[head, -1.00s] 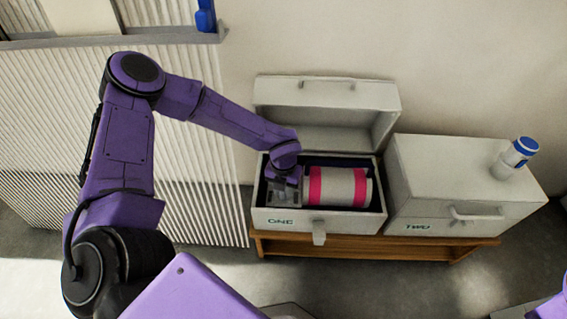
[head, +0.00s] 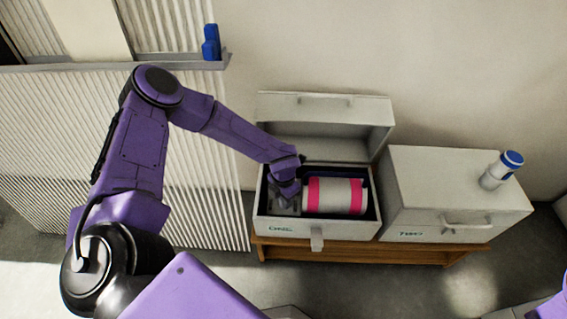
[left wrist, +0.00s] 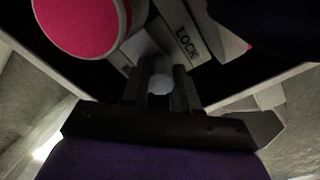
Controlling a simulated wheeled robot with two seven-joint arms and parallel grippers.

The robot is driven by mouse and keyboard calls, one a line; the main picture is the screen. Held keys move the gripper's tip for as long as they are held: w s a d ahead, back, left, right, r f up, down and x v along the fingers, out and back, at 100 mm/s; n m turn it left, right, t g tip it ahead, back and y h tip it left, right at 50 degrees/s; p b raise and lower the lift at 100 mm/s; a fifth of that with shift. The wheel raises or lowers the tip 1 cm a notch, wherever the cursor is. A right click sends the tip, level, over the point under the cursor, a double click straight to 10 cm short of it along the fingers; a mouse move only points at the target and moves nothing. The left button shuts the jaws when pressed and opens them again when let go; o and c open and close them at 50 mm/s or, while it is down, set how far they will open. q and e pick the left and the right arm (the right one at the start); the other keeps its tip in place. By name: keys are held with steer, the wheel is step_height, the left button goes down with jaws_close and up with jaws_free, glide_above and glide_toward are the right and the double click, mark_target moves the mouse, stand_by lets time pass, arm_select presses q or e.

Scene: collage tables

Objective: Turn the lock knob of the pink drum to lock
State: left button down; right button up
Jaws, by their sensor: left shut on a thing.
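The pink drum (head: 336,196), white with pink bands, lies on its side inside the open case marked ONE (head: 283,229). My left gripper (head: 289,203) reaches down into the left part of that case, beside the drum's left end. In the left wrist view the drum's pink end (left wrist: 85,22) shows at the upper left. A plate lettered LOCK (left wrist: 184,47) lies just past the fingers. The left fingers (left wrist: 161,88) are shut on a small pale knob (left wrist: 160,84) between them. The knob's exact angle is hard to make out. My right gripper is not in view.
The closed case TWO (head: 455,190) stands to the right, with a white bottle with a blue cap (head: 498,172) on its lid. Both cases rest on a wooden bench (head: 370,252). The raised lid (head: 330,120) of case ONE stands behind the drum.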

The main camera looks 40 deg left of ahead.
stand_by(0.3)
arm_select(q)
steer(key=c, duration=0.8)
jaws_free()
steer(key=shift+c, duration=0.2)
steer(key=shift+r, duration=0.1)
step_height(320, 180, up, 10)
steer(key=p, duration=0.3)
steer(key=shift+r, duration=0.2)
steer(key=shift+s+f, duration=0.1)
